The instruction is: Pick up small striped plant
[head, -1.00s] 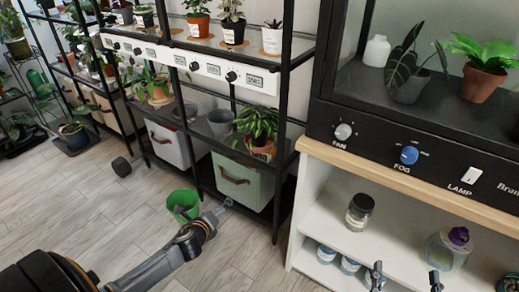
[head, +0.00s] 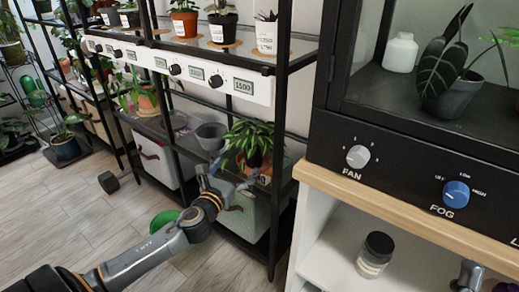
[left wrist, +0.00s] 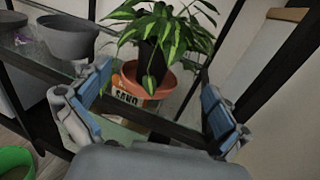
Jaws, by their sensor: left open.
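The small striped plant (head: 248,136) has green leaves with pale stripes and stands on the lower shelf at the middle of the head view. In the left wrist view the plant (left wrist: 165,35) shows a dark pot in a terracotta saucer (left wrist: 151,83), above a box marked SAND (left wrist: 130,97). My left gripper (head: 228,180) is open just in front of it. In the left wrist view the fingers of my left gripper (left wrist: 152,105) stand apart on either side of the saucer, with nothing between them touching. Part of my right gripper (head: 470,276) shows at the bottom right.
A grey empty pot (head: 211,136) stands left of the plant. Black shelf posts (head: 281,130) rise at the right. A green fabric bin (head: 240,215) is below, and a green bucket (head: 163,222) is on the floor. A glass jar (head: 375,255) stands in the white cabinet.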

